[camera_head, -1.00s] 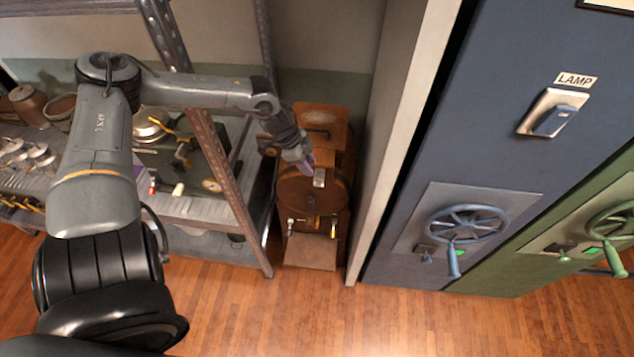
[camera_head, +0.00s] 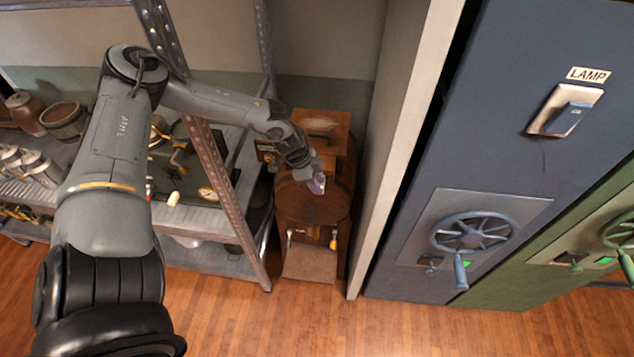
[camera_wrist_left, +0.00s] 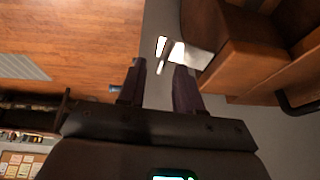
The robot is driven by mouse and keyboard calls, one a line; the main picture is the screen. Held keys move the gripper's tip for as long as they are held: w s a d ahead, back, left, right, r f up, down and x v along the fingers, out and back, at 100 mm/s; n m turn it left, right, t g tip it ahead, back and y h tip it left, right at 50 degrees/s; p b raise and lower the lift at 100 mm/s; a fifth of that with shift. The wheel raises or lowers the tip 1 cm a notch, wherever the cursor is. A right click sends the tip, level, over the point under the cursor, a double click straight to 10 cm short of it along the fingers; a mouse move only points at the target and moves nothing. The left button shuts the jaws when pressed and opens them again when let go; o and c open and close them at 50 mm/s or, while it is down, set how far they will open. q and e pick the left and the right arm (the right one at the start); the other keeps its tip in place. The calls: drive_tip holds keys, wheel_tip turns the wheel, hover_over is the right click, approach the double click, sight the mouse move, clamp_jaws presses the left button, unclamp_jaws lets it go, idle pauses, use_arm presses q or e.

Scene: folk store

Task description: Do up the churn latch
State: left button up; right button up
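The wooden churn (camera_head: 310,209) stands low between the metal shelf and the blue cabinet. In the left wrist view, its brown body (camera_wrist_left: 235,58) fills the upper right. A bright metal latch plate (camera_wrist_left: 196,58) sticks out from it, just beyond my fingertips. My left gripper (camera_head: 318,184) is at the front of the churn and covers most of the latch in the head view. In the left wrist view, its two dark fingers (camera_wrist_left: 160,78) are apart with nothing between them. I cannot tell whether a finger touches the latch. My right gripper is in no view.
The metal shelf (camera_head: 222,190), with jars and tools, stands left of the churn. A pale panel edge (camera_head: 400,150) and the blue cabinet (camera_head: 480,150), with its handwheel (camera_head: 472,234), stand close on the right. The wooden floor (camera_head: 300,325) in front is clear.

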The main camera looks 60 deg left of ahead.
use_arm(q)
clamp_jaws()
